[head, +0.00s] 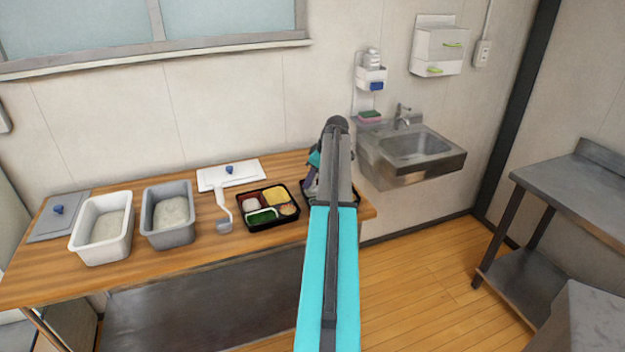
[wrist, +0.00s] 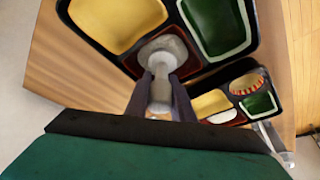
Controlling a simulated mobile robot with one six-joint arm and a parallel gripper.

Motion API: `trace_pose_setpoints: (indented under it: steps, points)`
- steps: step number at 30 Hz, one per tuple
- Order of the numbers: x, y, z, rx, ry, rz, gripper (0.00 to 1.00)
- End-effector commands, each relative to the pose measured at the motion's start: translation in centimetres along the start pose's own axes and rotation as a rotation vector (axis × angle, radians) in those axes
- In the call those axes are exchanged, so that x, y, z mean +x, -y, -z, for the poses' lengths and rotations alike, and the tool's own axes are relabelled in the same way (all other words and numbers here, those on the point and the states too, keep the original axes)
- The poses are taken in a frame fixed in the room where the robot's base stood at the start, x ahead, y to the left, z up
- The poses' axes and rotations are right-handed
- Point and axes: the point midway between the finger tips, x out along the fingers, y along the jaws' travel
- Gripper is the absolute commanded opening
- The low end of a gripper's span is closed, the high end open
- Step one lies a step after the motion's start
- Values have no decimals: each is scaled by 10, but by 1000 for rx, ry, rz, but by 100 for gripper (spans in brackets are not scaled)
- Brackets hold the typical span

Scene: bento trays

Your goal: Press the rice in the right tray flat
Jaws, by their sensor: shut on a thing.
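In the wrist view, my gripper (wrist: 160,88) is shut on the stem of a pale grey press tool (wrist: 163,50) with a wide round head. The head is down in or just above the reddish-rimmed compartment of the near black tray (wrist: 202,58). I cannot tell whether it touches the rice, which the head hides. In the head view my arm covers most of this right tray and the gripper.
A white bin (head: 103,250) and a grey bin (head: 168,238) with pale contents stand on the wooden counter (head: 180,268). A ladle (head: 223,222) lies between the grey bin and left tray. A sink (head: 415,160) is at the right.

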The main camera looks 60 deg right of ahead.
Motion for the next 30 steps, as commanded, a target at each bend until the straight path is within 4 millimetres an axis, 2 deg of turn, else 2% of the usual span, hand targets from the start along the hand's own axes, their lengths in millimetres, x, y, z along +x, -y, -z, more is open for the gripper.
trace_pose_setpoints:
  steps: [17, 30]
  points:
    - [1, 0, -1, 0, 2, 2, 0]
    - [-20, 0, 8, 1, 1, 1, 0]
